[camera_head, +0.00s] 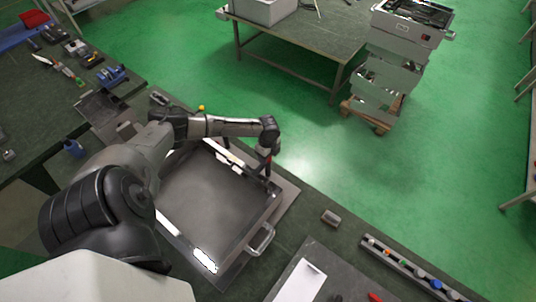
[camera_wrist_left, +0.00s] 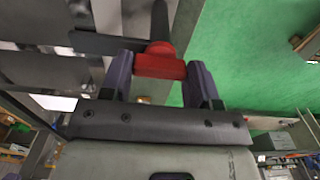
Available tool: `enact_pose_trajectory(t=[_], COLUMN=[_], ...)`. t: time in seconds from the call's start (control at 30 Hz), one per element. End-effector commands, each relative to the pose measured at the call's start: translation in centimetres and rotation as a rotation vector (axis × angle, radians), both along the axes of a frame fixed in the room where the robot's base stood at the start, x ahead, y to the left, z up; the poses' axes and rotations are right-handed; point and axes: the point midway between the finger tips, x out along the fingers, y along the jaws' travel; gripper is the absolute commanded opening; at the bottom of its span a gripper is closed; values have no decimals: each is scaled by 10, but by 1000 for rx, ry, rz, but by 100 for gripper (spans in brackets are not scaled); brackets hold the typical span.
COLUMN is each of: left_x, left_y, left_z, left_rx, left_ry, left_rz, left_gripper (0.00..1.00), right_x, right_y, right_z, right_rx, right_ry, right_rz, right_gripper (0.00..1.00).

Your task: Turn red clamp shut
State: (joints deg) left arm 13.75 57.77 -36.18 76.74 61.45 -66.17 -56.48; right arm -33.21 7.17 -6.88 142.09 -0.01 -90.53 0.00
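The red clamp (camera_wrist_left: 159,67) shows in the left wrist view as a red block with a rounded red knob and a dark handle behind it. My left gripper (camera_wrist_left: 161,62) has one finger on each side of the red block, and the block fills the gap between them. In the head view my left gripper (camera_head: 269,160) points down at the far right corner of the metal tray-like frame (camera_head: 271,205). The clamp there is mostly hidden by the gripper. My right gripper is not in view.
The frame lies on a dark workbench (camera_head: 318,212) with a handle (camera_head: 262,240) at its near right side. A small grey block (camera_head: 331,217) and a rail with coloured parts (camera_head: 405,268) lie to the right. Tools lie on the left bench.

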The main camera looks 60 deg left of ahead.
Motion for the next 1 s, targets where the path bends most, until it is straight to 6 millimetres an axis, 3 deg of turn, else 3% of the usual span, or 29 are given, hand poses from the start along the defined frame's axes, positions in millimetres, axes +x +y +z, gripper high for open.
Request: enact_pose_trajectory(t=[0.27,0.57,0.77,1.0], left_x=[0,0,0,0], left_y=[-1,0,1,1], left_z=[0,4,30,78], left_rx=[-1,0,2,1], left_ry=[0,-1,-1,-3], left_rz=[-1,0,-2,-2], left_gripper=[81,81,81,81], right_x=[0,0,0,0], right_y=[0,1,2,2], right_z=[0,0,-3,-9], right_rx=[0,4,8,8], right_ry=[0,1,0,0], right_rz=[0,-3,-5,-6], right_gripper=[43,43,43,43])
